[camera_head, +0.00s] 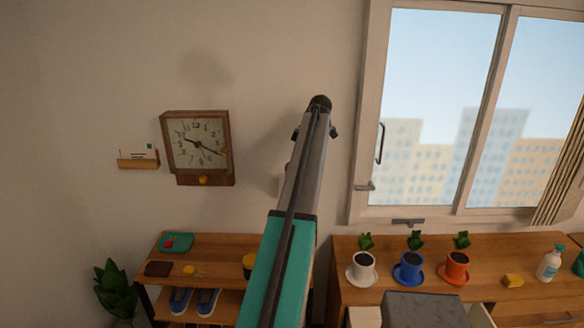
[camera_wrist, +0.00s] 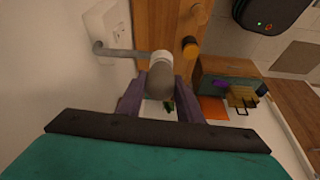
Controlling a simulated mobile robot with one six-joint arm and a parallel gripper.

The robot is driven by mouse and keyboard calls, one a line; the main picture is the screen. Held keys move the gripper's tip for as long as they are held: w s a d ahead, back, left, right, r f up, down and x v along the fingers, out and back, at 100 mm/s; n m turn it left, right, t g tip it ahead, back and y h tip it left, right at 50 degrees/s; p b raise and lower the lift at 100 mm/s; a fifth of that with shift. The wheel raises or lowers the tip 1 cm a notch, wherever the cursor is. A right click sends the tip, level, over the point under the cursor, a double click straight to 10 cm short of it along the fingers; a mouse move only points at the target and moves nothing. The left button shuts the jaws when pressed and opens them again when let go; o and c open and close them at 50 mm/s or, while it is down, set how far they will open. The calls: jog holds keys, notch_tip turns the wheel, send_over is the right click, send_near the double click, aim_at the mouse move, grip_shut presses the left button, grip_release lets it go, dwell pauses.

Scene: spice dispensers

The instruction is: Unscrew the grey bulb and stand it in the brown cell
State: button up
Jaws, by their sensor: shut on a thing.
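The grey bulb (camera_wrist: 160,82) sits at the white collar (camera_wrist: 161,57) of a lamp holder in the wrist view. A bent grey pipe (camera_wrist: 125,52) carries the holder out from a pale wall plate (camera_wrist: 107,22). My gripper (camera_wrist: 161,88) is shut on the bulb, one dark finger on each side. I cannot tell whether the bulb is still threaded in. I cannot make out a brown cell for certain. In the head view my arm rises in front of the wall, and I cannot make out the bulb or the gripper fingers there.
In the head view a clock (camera_head: 197,142) hangs left of my arm, with a window (camera_head: 440,110) to the right. White (camera_head: 363,262), blue (camera_head: 409,264) and orange (camera_head: 457,264) pots stand on the right cabinet. A low shelf (camera_head: 215,246) stands left. The wrist view shows a dark device (camera_wrist: 272,14).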

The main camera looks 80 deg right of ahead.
jog(key=o, duration=0.9)
jog(key=shift+w, duration=0.1)
jog(key=shift+a+m+h, duration=0.15)
jog(key=shift+m+h, duration=0.35)
jog(key=shift+m, duration=0.7)
jog(key=m+h, duration=0.1)
jog(key=m, duration=0.3)
jog(key=shift+g, duration=0.4)
jog(key=shift+m+h, duration=0.7)
jog(key=shift+m, duration=0.7)
jog(key=shift+g, duration=0.4)
